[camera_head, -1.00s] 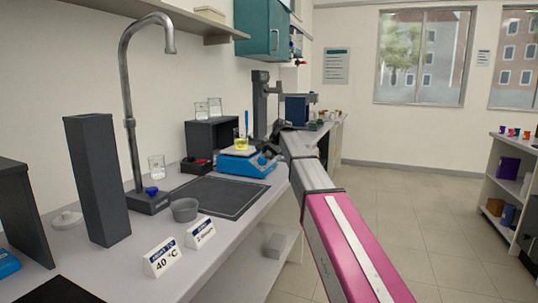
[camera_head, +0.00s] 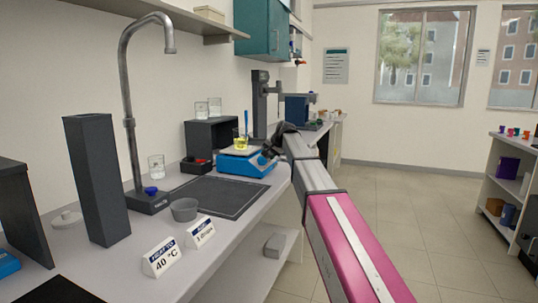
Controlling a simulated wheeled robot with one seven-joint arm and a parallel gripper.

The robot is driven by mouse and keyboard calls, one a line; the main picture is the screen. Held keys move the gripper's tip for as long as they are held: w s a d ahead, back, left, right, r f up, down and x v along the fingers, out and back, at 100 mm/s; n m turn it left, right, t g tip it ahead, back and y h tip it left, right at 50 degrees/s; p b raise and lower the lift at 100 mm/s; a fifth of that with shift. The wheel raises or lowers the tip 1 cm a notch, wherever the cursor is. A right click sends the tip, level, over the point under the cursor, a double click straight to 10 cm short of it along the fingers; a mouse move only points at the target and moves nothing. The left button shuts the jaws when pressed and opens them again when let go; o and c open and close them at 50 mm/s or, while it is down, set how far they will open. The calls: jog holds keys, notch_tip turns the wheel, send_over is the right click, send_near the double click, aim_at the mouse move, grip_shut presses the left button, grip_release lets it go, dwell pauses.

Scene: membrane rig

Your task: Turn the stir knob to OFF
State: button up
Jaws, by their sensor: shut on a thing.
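A blue hotplate stirrer (camera_head: 240,166) with a pale top stands at the back of the bench. A beaker of yellow liquid (camera_head: 241,143) stands on its top, with a thin blue stick showing above it. My gripper (camera_head: 267,158) is at the right front of the stirrer, low against its face. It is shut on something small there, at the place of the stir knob. The fingers hide the knob, so its pointer and its OFF mark cannot be read.
A dark mat (camera_head: 219,196) lies in front of the stirrer. A grey bowl (camera_head: 184,211), a 40 °C sign (camera_head: 162,258) and a second sign (camera_head: 201,232) stand nearer. A black box (camera_head: 211,138) with beakers on top stands behind. A tall tap (camera_head: 130,120) rises at left.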

jog(key=o, duration=0.9)
jog(key=v, duration=1.1)
jog(key=shift+f, duration=0.1)
